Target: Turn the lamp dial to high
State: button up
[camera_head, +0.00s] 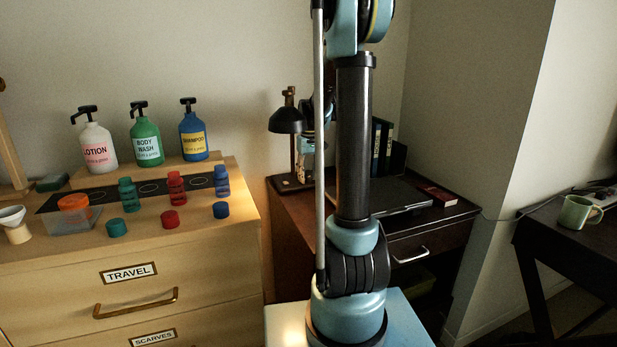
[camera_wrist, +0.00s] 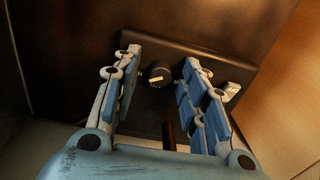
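The black desk lamp (camera_head: 287,121) stands on the dark desk left of my arm. In the wrist view its black base (camera_wrist: 205,54) shows with a round dark dial (camera_wrist: 159,73) that has a pale pointer mark. My gripper (camera_wrist: 157,70) is open, with one blue finger on each side of the dial and a gap on both sides. I cannot tell how far the fingertips are from the base.
The dark desk (camera_head: 295,222) also bears a closed laptop (camera_head: 385,192), upright binders (camera_head: 381,147) and a red box (camera_head: 437,195). A wooden dresser (camera_head: 225,270) with bottles stands left. A green mug (camera_head: 576,212) sits on a dark table at right.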

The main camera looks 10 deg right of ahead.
aim_at(309, 177)
jog(key=shift+r, duration=0.1)
notch_tip(309, 177, up, 12)
dwell(0.6)
jog(key=shift+d+f, duration=0.15)
jog(key=shift+f, duration=0.05)
